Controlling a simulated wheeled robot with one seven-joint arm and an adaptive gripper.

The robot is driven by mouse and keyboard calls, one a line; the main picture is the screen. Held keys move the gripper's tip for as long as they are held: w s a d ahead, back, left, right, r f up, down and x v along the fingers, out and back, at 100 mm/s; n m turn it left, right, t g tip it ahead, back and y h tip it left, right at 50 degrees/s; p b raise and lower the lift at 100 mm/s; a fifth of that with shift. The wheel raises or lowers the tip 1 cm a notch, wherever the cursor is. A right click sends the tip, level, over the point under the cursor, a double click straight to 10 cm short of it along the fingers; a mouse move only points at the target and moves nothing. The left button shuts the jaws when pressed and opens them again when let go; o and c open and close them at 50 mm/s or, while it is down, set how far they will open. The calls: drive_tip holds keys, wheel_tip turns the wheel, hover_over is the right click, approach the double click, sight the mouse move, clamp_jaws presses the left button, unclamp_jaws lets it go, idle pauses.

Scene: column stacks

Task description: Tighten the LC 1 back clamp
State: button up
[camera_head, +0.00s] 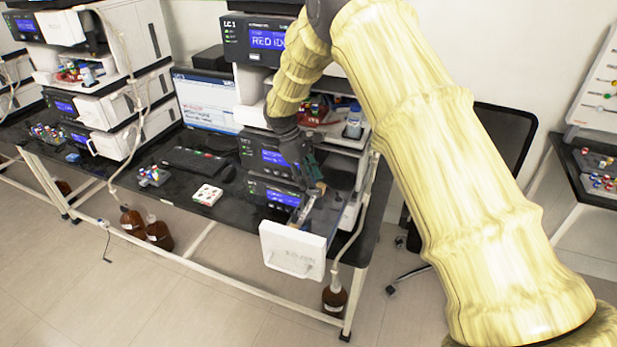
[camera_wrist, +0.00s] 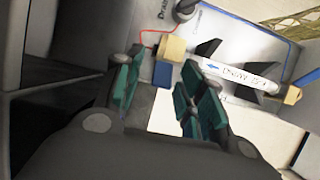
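The LC 1 stack (camera_head: 262,40) stands on the bench with its lower drawer pulled out behind a white front (camera_head: 292,250). In the wrist view, a white labelled column (camera_wrist: 240,75) lies in the drawer with tan end fittings, the left one (camera_wrist: 172,47) close to a red tube. Dark upright clamp parts stand beside the column, one nearer the left end (camera_wrist: 207,48) and one farther right (camera_wrist: 270,52); I cannot tell how tight they are. My gripper (camera_head: 314,186) is over the drawer.
A keyboard (camera_head: 195,163), a white tray (camera_head: 207,195) and a small vial rack (camera_head: 153,176) lie on the bench left of the drawer. A brown bottle (camera_head: 335,298) stands below the drawer. An office chair (camera_head: 505,140) is behind my arm.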

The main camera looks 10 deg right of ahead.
drive_tip(key=shift+r, duration=0.1)
drive_tip(key=v, duration=1.1)
drive_tip(key=shift+w+a+r, duration=0.2)
drive_tip(key=shift+r, duration=0.15)
